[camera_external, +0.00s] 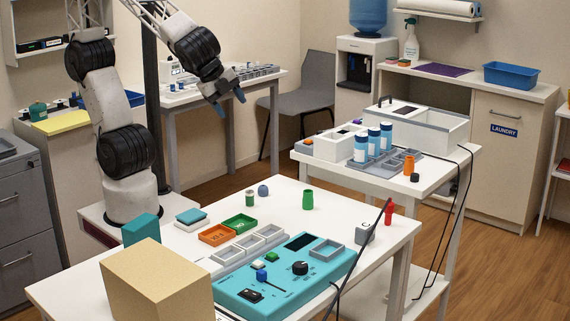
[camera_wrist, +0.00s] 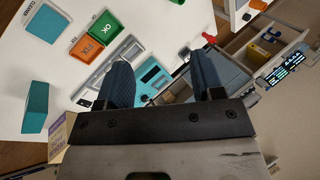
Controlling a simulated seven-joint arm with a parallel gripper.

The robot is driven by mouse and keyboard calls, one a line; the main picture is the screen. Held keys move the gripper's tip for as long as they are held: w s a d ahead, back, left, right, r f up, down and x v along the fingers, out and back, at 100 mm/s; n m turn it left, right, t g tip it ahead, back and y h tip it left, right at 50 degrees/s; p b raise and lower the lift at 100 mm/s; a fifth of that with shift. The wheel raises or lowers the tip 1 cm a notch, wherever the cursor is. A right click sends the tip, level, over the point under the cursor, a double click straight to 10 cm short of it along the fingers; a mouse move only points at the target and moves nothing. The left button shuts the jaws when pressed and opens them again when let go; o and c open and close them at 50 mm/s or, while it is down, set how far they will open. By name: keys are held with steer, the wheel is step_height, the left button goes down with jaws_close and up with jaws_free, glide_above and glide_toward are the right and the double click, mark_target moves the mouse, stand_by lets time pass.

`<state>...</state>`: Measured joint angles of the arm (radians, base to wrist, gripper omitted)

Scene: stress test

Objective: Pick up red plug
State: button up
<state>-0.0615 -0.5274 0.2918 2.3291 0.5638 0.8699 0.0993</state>
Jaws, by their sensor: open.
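The red plug (camera_external: 388,213) stands upright near the right edge of the white table (camera_external: 276,196), just behind a small grey block (camera_external: 365,234). A small red thing, likely the same plug (camera_wrist: 209,38), shows past the right fingertip in the wrist view. My gripper (camera_external: 229,101) is open and empty, raised high behind the table and far to the left of the plug. Its two blue fingers (camera_wrist: 160,66) stand apart in the wrist view with nothing held between them.
A teal panel (camera_external: 285,281) with knobs covers the table's front. A cardboard box (camera_external: 158,283) stands at front left. Orange (camera_external: 216,235) and green (camera_external: 240,223) trays lie behind the panel. A green cylinder (camera_external: 308,200) stands mid-table. A black cable (camera_external: 358,260) rises close to the plug.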

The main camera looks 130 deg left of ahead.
mark_target(386, 203)
steer(key=w+a+f+m+t+y, duration=0.25)
steer(key=w+a+m, duration=0.4)
steer(key=w, duration=0.35)
steer(key=w+a+f+m+t+y, duration=0.1)
steer(key=w+a+f+m+y, duration=0.3)
steer(key=w+a, duration=0.55)
steer(key=w+a+f+m+t+h, duration=0.1)
steer(key=w+f+m, duration=0.3)
steer(key=f, duration=0.2)
steer(key=w+a+f+m+t+h, duration=0.1)
steer(key=w+f+m+t, duration=0.1)
steer(key=w+f+m, duration=0.3)
steer(key=w+a+f+m+t+h, duration=0.1)
steer(key=w+f+m, duration=0.3)
steer(key=w+f, duration=0.1)
steer(key=shift+w+a+f+m+t, duration=0.1)
steer(key=shift+f+m+t, duration=0.05)
steer(key=shift+f, duration=0.3)
steer(key=shift+w+a+f+m+t, duration=0.1)
steer(key=shift+f, duration=0.35)
steer(key=shift+x, duration=1.25)
steer(key=shift+a+f, duration=0.1)
steer(key=shift+x, duration=2.45)
steer(key=shift+c, duration=0.2)
